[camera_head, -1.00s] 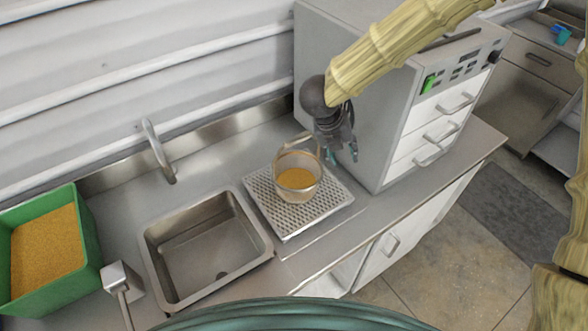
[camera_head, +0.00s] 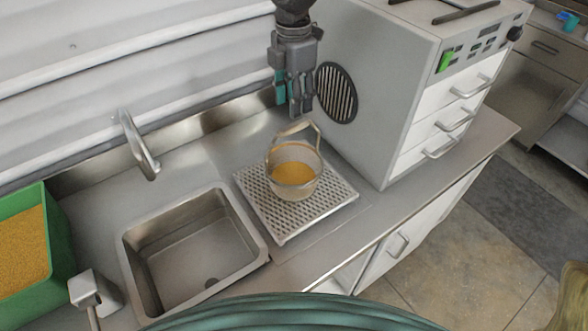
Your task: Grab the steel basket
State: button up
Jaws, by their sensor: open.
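The steel basket (camera_head: 296,186) is a round, see-through mesh-like vessel with orange-brown grain inside. It stands upright on a perforated metal drain tray (camera_head: 262,209). Its arched handle (camera_head: 318,133) is raised, with a light-coloured grip on top. My gripper (camera_head: 294,108) is above and behind the basket in the picture, fingers pointing down. It is open and empty, and it appears apart from the handle.
A grey cabinet with drawers (camera_head: 395,95) stands close to the right of my gripper. A sink (camera_head: 190,245) and a tap (camera_head: 137,145) lie to the left. A green bin of grain (camera_head: 58,240) is at the far left. The counter behind the tray is clear.

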aim_at(294, 124)
jog(key=shift+s+f+p, duration=0.1)
jog(key=shift+f+p, duration=1.3)
jog(key=shift+f, duration=2.6)
jog(key=shift+c, duration=0.2)
grip_shut()
